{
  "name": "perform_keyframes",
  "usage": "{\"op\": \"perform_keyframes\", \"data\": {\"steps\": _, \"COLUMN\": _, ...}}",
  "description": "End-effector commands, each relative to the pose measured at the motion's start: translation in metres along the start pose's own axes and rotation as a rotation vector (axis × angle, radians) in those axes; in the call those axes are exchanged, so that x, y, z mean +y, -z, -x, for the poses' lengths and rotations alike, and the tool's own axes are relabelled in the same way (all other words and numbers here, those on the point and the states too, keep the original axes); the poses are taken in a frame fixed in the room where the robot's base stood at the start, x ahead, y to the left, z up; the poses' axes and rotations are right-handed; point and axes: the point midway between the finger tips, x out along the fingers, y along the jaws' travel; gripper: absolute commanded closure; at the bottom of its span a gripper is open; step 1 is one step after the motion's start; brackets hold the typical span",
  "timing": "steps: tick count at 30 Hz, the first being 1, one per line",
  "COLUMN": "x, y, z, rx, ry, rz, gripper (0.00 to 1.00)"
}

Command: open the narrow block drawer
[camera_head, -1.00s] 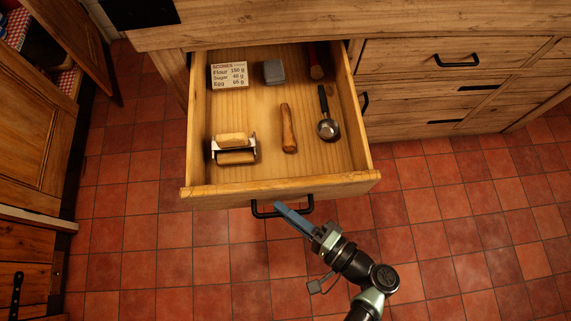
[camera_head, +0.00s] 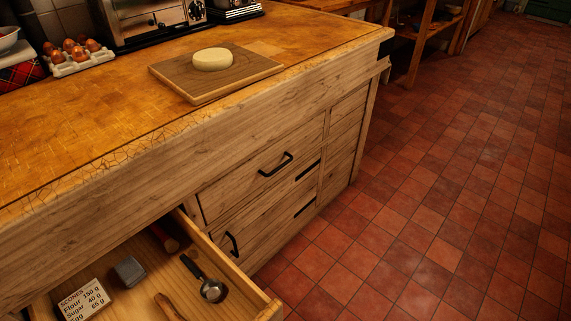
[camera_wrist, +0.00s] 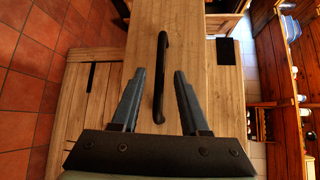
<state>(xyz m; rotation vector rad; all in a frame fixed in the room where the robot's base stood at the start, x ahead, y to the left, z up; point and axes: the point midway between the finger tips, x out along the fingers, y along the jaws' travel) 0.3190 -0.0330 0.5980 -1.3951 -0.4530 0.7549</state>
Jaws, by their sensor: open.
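An open wooden drawer (camera_head: 262,300) shows at the bottom left of the head view, cut off by the frame; its front handle is out of that view. In the wrist view, a black bar handle (camera_wrist: 161,75) stands on a pale wooden front (camera_wrist: 205,65). My gripper (camera_wrist: 160,74) is open, its two blue-grey fingers apart on either side of the handle in the picture. Whether they touch it I cannot tell. My gripper is out of the head view. I cannot tell which front is the narrow block drawer.
Closed fronts with black handles (camera_head: 275,165) line the counter right of the open drawer. The drawer holds a recipe card (camera_head: 84,301), grey block (camera_head: 129,271) and scoop (camera_head: 207,283). A board (camera_head: 185,77) with dough lies on the counter. Tiled floor (camera_head: 440,210) at right is clear.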

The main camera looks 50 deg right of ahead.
Motion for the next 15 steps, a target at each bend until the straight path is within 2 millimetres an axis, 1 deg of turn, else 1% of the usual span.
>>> {"op": "perform_keyframes", "data": {"steps": 1, "x": -0.001, "y": 0.001, "z": 0.011, "rx": 0.005, "ry": 0.000, "rz": 0.000, "gripper": 0.55}}
{"op": "perform_keyframes", "data": {"steps": 6, "x": -0.001, "y": 0.002, "z": 0.052, "rx": 0.006, "ry": 0.001, "rz": 0.001, "gripper": 0.55}}
{"op": "perform_keyframes", "data": {"steps": 9, "x": 0.000, "y": 0.002, "z": 0.074, "rx": 0.005, "ry": 0.001, "rz": 0.002, "gripper": 0.55}}
{"op": "perform_keyframes", "data": {"steps": 11, "x": 0.000, "y": 0.001, "z": 0.085, "rx": 0.004, "ry": 0.001, "rz": 0.001, "gripper": 0.55}}
{"op": "perform_keyframes", "data": {"steps": 15, "x": 0.000, "y": 0.001, "z": 0.098, "rx": 0.001, "ry": -0.001, "rz": 0.001, "gripper": 0.55}}
